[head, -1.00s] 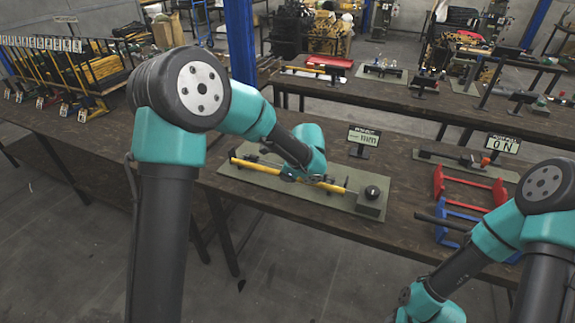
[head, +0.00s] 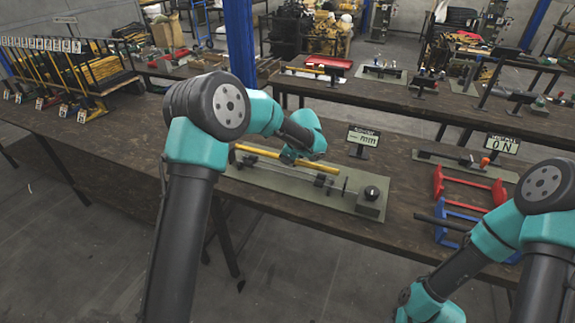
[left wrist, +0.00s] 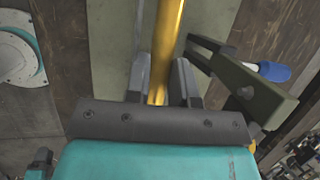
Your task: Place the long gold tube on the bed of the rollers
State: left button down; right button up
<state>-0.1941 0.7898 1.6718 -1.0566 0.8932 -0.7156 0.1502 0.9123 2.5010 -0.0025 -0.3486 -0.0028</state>
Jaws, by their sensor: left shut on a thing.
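The long gold tube (head: 312,164) is in my left gripper (head: 288,158), whose fingers are largely hidden behind the wrist in the head view. In the left wrist view the tube (left wrist: 165,45) runs up between the two grey fingers (left wrist: 160,85), which are shut on it. In the head view the tube appears over the flat green-grey gauge plate (head: 282,192), slightly above its dark rail and thin rod. The roller bed cannot be clearly told apart under the arm. My right arm is at the lower right; its gripper is out of view.
A knob block (head: 372,196) stands at the plate's right end. A display (head: 364,136) behind it shows dashes and "mm". Red (head: 470,188) and blue (head: 455,222) frames stand to the right. A rack of tubes (head: 85,75) is at the left. Bare table lies between.

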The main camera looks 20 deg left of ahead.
pick_arm(q)
jog(key=shift+f, duration=1.75)
jog(key=shift+f, duration=0.1)
jog(key=c, duration=1)
grip_release()
jog(key=v, duration=1.2)
